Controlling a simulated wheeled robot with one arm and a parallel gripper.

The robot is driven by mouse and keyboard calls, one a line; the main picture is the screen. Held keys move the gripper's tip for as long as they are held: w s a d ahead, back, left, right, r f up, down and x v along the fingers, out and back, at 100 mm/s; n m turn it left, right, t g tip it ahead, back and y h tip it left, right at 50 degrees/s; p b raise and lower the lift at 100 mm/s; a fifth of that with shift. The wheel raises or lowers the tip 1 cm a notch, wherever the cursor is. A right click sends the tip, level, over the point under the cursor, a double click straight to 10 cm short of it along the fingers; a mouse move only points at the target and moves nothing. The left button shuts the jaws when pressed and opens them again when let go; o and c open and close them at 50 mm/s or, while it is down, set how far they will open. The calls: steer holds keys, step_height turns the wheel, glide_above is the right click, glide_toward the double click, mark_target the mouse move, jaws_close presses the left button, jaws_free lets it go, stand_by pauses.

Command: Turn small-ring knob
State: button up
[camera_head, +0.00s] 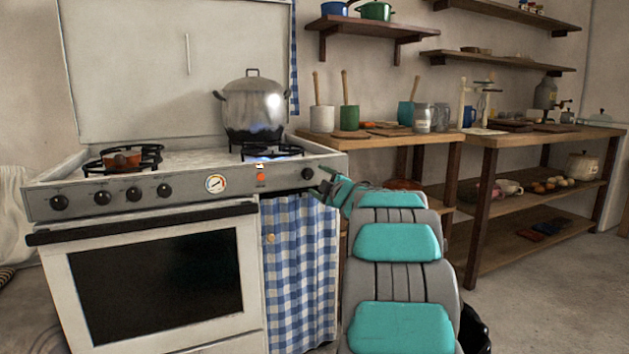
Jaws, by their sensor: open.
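The stove's front panel (190,189) carries a row of dark round knobs. Several sit on the left, such as this one (102,197). A single right knob (307,173) sits alone at the panel's right end. I cannot read labels telling which one is the small-ring knob. My gripper (322,185), teal and grey, is at the panel's right end, just right of the right knob. It is small in view and partly hidden by my arm; its jaws are open. I cannot tell whether it touches the knob.
A large metal pot (254,108) stands on the right burner, with a blue flame (258,157) beneath it. A small brown pot (121,158) sits on the left burner. A checked curtain (298,265) hangs below the panel. A wooden shelf table (485,205) stands to the right.

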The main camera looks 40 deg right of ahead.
steer(key=shift+v, duration=0.8)
